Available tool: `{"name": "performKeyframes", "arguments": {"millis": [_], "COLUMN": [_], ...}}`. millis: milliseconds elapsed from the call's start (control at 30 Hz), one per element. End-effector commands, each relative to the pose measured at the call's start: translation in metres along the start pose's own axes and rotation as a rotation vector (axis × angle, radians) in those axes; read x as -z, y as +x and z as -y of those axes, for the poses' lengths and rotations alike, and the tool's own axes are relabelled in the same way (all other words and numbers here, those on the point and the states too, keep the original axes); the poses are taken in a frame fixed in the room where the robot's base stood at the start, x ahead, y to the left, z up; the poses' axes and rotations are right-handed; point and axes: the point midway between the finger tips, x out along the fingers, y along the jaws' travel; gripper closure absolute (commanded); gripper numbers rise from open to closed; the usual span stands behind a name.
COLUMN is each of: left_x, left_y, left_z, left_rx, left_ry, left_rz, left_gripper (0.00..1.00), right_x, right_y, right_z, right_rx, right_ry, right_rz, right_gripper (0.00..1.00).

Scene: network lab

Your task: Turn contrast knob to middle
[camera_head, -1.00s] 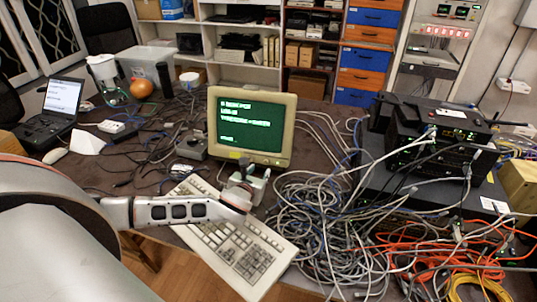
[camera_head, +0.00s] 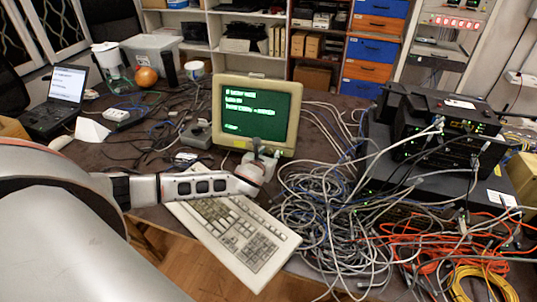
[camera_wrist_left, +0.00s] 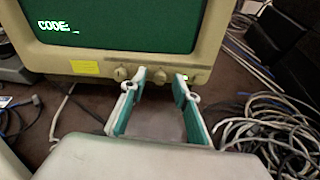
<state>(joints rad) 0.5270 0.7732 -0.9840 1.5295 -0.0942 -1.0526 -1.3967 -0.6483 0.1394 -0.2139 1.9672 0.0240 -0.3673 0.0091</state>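The beige monitor (camera_head: 292,110) stands upright on the table with green text on its screen. In the left wrist view its lower bezel (camera_wrist_left: 95,54) carries a yellow label (camera_wrist_left: 85,68). A round knob (camera_wrist_left: 120,74) sits just right of the label, left of my fingers. Further bezel detail between and beside the fingertips is partly hidden, and I cannot read which knob is contrast. My left gripper (camera_wrist_left: 160,80) is open, its two green-padded fingers apart and pointing at the bezel. In the head view the left gripper (camera_head: 264,152) is at the monitor's lower edge. My right gripper is not in view.
A beige keyboard (camera_head: 235,240) lies below my left arm. Tangled grey cables (camera_head: 325,205) crowd the right of the monitor, beside black network equipment (camera_head: 440,140). A laptop (camera_head: 60,98) and an orange ball (camera_head: 146,76) are at the left.

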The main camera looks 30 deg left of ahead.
Motion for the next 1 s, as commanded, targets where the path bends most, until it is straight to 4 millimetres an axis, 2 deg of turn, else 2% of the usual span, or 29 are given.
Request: {"name": "performKeyframes", "arguments": {"millis": [67, 200, 667, 867, 1000], "left_x": [0.0, 0.0, 0.0, 0.0, 0.0], "left_y": [0.0, 0.0, -0.001, -0.001, -0.001], "left_z": [0.0, 0.0, -0.001, -0.001, -0.002], "left_rx": [0.0, 0.0, 0.004, 0.016, 0.026], "left_ry": [0.0, 0.0, -0.058, -0.186, -0.307], "left_rz": [0.0, 0.0, -0.001, -0.003, -0.003], "left_gripper": [0.7, 1.0, 1.0, 1.0, 1.0], "right_x": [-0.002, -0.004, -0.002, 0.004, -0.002], "right_y": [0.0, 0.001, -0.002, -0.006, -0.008], "right_z": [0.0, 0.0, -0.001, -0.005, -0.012], "right_rx": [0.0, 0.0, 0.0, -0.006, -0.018], "right_ry": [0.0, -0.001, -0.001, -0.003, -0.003], "right_rz": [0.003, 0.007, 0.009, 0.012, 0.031], "right_gripper": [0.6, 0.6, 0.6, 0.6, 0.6]}}
